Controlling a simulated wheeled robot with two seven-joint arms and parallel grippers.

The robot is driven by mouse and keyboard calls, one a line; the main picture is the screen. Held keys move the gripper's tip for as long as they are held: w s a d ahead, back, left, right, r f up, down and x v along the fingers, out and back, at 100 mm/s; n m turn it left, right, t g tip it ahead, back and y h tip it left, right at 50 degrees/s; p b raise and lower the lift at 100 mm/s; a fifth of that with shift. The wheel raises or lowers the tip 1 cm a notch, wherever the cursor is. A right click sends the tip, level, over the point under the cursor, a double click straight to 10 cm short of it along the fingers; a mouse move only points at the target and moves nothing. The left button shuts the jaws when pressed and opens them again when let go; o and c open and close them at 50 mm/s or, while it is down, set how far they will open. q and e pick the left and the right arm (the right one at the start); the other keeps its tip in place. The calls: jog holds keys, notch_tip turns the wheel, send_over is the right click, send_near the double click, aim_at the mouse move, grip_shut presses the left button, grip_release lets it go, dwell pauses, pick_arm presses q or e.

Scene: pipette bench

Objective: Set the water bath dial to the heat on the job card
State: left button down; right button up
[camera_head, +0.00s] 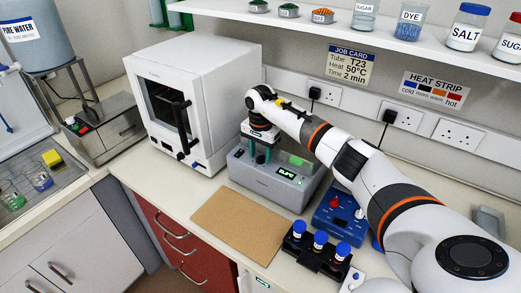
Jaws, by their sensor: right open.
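The water bath (285,190) is a grey box on the bench with a small lit green display (286,171) on its top. I cannot read the display clearly. My right gripper (256,154) points down over the left part of the bath, open, with its fingers apart. The dial is not clear to see; the gripper covers that part, and I cannot tell whether the fingers touch anything. The job card (348,64) on the wall reads Tube T23, Heat 50°C, Time 2 min. My left gripper is out of view.
A white oven-like cabinet (215,75) stands left of the bath. A brown mat (238,222) lies bare in front. A black rack with blue-capped tubes (317,262) and a blue device (335,212) stand to the right, near my arm. A shelf (335,33) runs above.

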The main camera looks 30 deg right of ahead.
jog(key=shift+f, duration=0.1)
jog(key=shift+c, duration=0.4)
jog(key=c, duration=0.9)
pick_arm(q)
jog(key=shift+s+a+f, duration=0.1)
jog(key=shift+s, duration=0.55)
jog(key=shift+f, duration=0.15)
